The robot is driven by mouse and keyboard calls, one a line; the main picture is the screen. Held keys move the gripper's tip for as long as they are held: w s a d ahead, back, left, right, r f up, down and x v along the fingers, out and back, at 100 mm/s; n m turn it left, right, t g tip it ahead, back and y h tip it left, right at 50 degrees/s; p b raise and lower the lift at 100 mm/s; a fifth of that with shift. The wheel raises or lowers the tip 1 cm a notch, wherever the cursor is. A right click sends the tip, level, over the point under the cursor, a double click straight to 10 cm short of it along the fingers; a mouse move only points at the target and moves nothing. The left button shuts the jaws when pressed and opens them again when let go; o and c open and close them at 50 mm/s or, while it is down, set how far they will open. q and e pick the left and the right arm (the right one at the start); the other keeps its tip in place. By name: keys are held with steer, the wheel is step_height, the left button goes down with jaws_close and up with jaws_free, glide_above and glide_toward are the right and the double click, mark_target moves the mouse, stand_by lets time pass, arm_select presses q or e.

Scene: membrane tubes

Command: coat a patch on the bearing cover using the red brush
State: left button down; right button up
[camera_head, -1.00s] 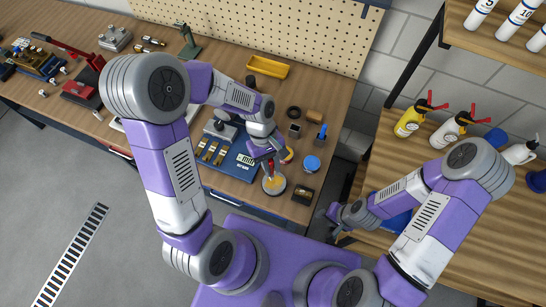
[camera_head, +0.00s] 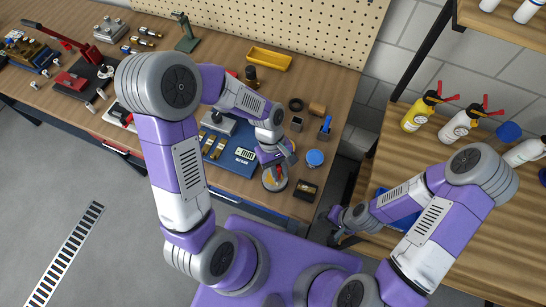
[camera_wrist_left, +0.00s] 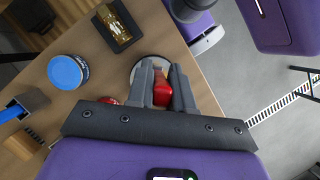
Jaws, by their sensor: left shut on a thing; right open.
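My left gripper (camera_head: 276,166) is shut on the red brush, low over the front edge of the workbench. In the left wrist view the red brush (camera_wrist_left: 162,94) sits between the fingers of that gripper (camera_wrist_left: 164,82); its tip is hidden. A round, light-rimmed disc, apparently the bearing cover (camera_head: 275,184), lies right under the gripper. In the left wrist view the disc (camera_wrist_left: 147,60) is partly covered by the fingers. I cannot tell whether the brush touches it. My right gripper (camera_head: 337,217) is open and empty, away from the bench beside the right-hand shelf.
A blue-lidded jar (camera_head: 315,158) and a dark tray with an amber vial (camera_head: 305,190) stand just right of the disc. A blue mat (camera_head: 232,150) with metal parts lies left. A yellow bin (camera_head: 268,59) is at the back. Spray bottles (camera_head: 461,125) stand on the right shelf.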

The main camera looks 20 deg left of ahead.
arm_select(q)
steer(key=shift+d+f, duration=0.1)
steer(key=shift+d, duration=0.75)
steer(key=a+r+p, duration=0.3)
steer(key=r+p, duration=0.3)
steer(key=r, duration=0.2)
steer(key=shift+a+p, duration=0.3)
steer(key=shift+a, duration=0.1)
